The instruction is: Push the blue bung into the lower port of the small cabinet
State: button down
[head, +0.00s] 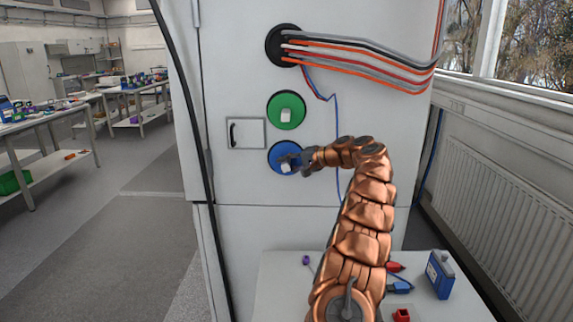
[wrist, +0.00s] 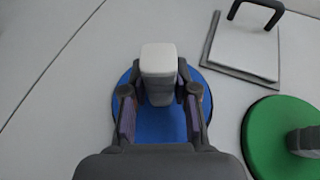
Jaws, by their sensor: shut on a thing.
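The blue bung (head: 276,162) is a round blue disc with a pale block handle, at the lower of the round ports on the light grey cabinet's face (head: 245,185). My gripper (head: 290,162) is shut on its handle. In the wrist view, the fingers of my gripper (wrist: 159,95) stand on both sides of the pale handle, with the blue bung (wrist: 160,126) behind them against the cabinet face. The lower port itself is covered by the bung. I cannot tell how deep the bung sits.
A green bung (head: 287,118) fills the port just above. Cables run from the top port (head: 283,46). A small square door with a handle (head: 246,133) is at the left. Below is a white table with a blue box (head: 440,274) and small connectors (head: 398,287).

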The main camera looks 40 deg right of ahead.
jog(key=shift+r, duration=0.1)
jog(key=c, duration=0.8)
grip_release()
jog(key=o, duration=0.8)
jog(key=p+v, duration=0.1)
jog(key=v, duration=1)
dwell(1.1)
jog(key=shift+w, duration=0.1)
dwell(0.4)
